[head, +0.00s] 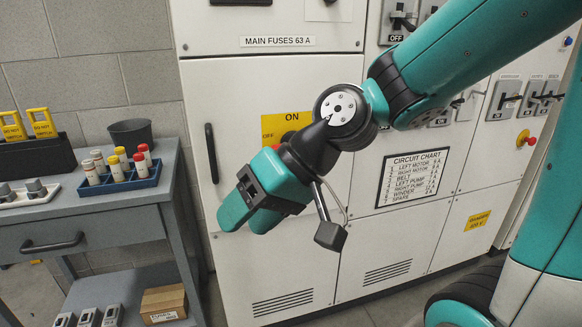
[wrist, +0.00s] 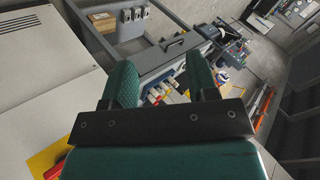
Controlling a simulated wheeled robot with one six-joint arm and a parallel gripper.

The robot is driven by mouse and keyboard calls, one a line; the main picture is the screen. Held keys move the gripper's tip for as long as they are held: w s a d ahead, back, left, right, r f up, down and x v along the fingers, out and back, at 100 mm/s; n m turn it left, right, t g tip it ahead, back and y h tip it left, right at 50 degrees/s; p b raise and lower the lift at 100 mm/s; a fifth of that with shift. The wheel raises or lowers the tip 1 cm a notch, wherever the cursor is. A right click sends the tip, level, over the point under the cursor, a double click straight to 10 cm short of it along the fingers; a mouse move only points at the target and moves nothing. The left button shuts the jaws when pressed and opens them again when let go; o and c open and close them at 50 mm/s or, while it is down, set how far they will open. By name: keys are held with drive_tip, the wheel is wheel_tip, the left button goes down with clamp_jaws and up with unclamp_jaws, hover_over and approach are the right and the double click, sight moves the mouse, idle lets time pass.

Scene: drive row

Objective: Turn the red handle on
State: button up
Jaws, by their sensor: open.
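A yellow plate (head: 287,122) marked ON and OFF is on the cabinet front, behind my gripper in the head view. The red handle (wrist: 54,172) shows only as a small red part at the lower left edge of the wrist view, beside the yellow plate (wrist: 43,160). In the head view my gripper hides most of it, so I cannot tell its angle. My gripper (head: 248,218) is open and empty, its fingers pointing down and left in front of the cabinet, apart from the handle. Its fingers also show in the wrist view (wrist: 163,80).
The grey cabinet (head: 245,85) has a black door handle (head: 211,153). Grey switches (head: 503,100) and a red button (head: 526,139) on yellow are at the right. A workbench (head: 95,232) with a blue vial rack (head: 122,180) stands at the left.

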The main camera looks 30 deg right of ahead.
drive_tip(key=w+d+f+m+t+b, duration=0.6)
drive_tip(key=w+d+m, duration=0.1)
drive_tip(key=w+d, duration=0.15)
drive_tip(key=w+d+m+t+h+b, duration=0.2)
drive_tip(key=d+m+t+h+b, duration=0.6)
drive_tip(key=d, duration=1.2)
drive_tip(key=w+a+m+p, duration=0.1)
drive_tip(key=w+p, duration=0.2)
drive_tip(key=w, duration=0.2)
drive_tip(key=w+m+y+p, duration=0.1)
drive_tip(key=w+p, duration=0.2)
drive_tip(key=w, duration=0.3)
drive_tip(key=w+a+m+p, duration=0.1)
drive_tip(key=w+p, duration=0.2)
drive_tip(key=w, duration=0.2)
drive_tip(key=shift+w+a+f+t+y, duration=0.2)
drive_tip(key=shift+w+a+t+y, duration=0.1)
drive_tip(key=shift+w, duration=0.05)
clamp_jaws()
